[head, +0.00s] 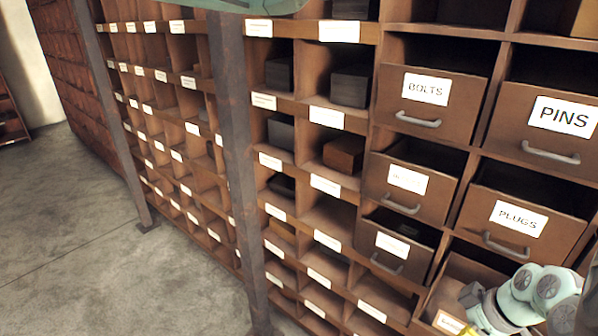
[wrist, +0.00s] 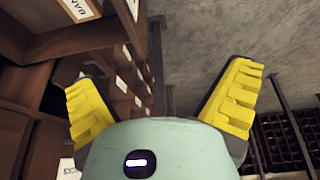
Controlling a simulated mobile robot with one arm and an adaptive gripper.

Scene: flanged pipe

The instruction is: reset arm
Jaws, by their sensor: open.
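My gripper (wrist: 162,98) shows in the wrist view with its two yellow ribbed fingers spread wide apart. Nothing is between the fingers. In the head view, part of my arm shows at the lower right, in front of the lower drawers; the fingers are mostly cut off at the bottom edge there. No flanged pipe can be made out in either view.
A tall brown shelf of labelled cubbyholes fills the head view. Drawers marked BOLTS (head: 428,104), PINS (head: 545,122) and PLUGS (head: 523,222) stand at the right, close to my arm. A dark metal post (head: 238,170) stands before the shelf. Concrete floor (head: 70,240) at the left is clear.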

